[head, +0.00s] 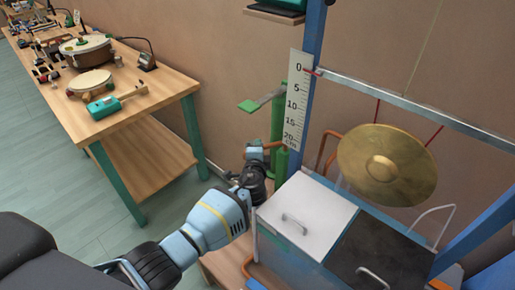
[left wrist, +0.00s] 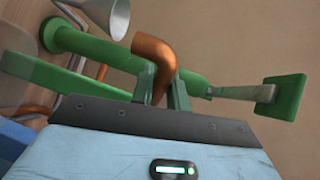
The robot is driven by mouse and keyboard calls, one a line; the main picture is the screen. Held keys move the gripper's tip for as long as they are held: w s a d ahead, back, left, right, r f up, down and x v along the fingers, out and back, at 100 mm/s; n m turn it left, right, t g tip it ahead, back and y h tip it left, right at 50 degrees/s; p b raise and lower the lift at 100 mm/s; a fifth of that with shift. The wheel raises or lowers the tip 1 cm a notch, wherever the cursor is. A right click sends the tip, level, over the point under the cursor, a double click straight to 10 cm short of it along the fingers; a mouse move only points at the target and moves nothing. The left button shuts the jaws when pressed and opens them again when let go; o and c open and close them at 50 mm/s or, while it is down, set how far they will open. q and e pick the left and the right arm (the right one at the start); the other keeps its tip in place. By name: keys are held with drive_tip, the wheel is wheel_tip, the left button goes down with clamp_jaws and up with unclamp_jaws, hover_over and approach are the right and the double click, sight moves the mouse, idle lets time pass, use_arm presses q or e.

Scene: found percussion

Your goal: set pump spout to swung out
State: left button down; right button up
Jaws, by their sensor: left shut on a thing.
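The green pump (head: 279,125) stands upright beside the white ruler, with a grey lever ending in a flat green pad (head: 248,106). Its copper spout (head: 272,145) reaches left from the body. My left gripper (head: 256,157) is at the spout, left of the pump body. In the left wrist view the bent copper spout (left wrist: 153,52) sits between the gripper's two fingers (left wrist: 163,85), which are shut on it. The green pump body (left wrist: 110,55) runs behind it there. The spout's outlet is partly hidden by the gripper. My right gripper is not in view.
A brass gong (head: 388,165) hangs from a metal bar right of the pump. Below are a white lidded bin (head: 308,208) and a dark lidded one (head: 378,250). A workbench (head: 150,105) with tools stands at the left. The floor between is clear.

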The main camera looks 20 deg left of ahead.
use_arm(q)
drive_tip(key=shift+r, duration=0.1)
drive_tip(key=c, duration=1.5)
unclamp_jaws()
drive_tip(key=shift+o, duration=0.7)
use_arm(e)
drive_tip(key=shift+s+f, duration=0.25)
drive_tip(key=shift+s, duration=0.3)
use_arm(q)
drive_tip(key=shift+w+a, duration=0.1)
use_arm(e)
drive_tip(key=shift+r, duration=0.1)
